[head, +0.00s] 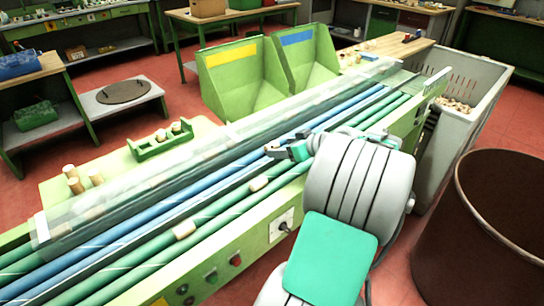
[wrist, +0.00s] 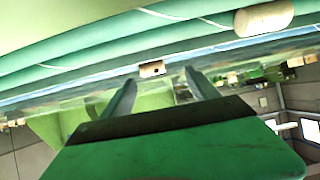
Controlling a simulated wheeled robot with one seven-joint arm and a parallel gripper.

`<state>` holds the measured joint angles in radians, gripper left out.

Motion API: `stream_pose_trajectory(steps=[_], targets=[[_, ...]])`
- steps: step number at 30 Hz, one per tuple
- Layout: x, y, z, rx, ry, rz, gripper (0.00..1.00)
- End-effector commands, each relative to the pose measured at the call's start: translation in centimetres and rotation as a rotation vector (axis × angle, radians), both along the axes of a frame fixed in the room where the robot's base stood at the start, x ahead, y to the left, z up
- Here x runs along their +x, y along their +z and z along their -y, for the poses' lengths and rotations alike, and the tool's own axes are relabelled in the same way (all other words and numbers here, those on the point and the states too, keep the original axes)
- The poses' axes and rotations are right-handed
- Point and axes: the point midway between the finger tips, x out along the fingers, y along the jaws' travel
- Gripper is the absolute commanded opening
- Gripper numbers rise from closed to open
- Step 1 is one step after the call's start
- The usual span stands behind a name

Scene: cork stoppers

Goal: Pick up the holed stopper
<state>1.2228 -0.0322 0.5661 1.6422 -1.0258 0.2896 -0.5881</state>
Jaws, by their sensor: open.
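My gripper (head: 272,150) is open and empty over the conveyor, its fingers pointing left in the head view. In the wrist view the two fingers (wrist: 160,77) are spread apart. A small pale stopper (wrist: 152,69) with a dark spot, which looks like a hole, shows between and just beyond the fingertips, apart from them. A larger, plain-looking cork (wrist: 263,18) lies at the upper right of the wrist view. In the head view, one cork (head: 259,183) and another cork (head: 184,229) lie on the near green lane; I cannot tell a hole in either.
A clear cover (head: 130,190) runs along the conveyor's far side. Beyond stand a green rack (head: 160,146) with corks and several upright corks (head: 72,178). Green bins (head: 232,85) stand behind. A grey crate (head: 463,85) and a brown barrel (head: 490,230) are at the right.

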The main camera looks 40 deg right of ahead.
Motion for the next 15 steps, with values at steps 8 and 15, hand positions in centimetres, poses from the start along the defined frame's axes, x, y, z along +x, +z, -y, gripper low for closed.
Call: stream_pose_trajectory(steps=[8,15], targets=[[1.2,-1.1,1.8,-0.012,-0.015,0.047,0.69],[4.7,-3.1,1.3,-0.012,-0.017,0.044,0.69]])
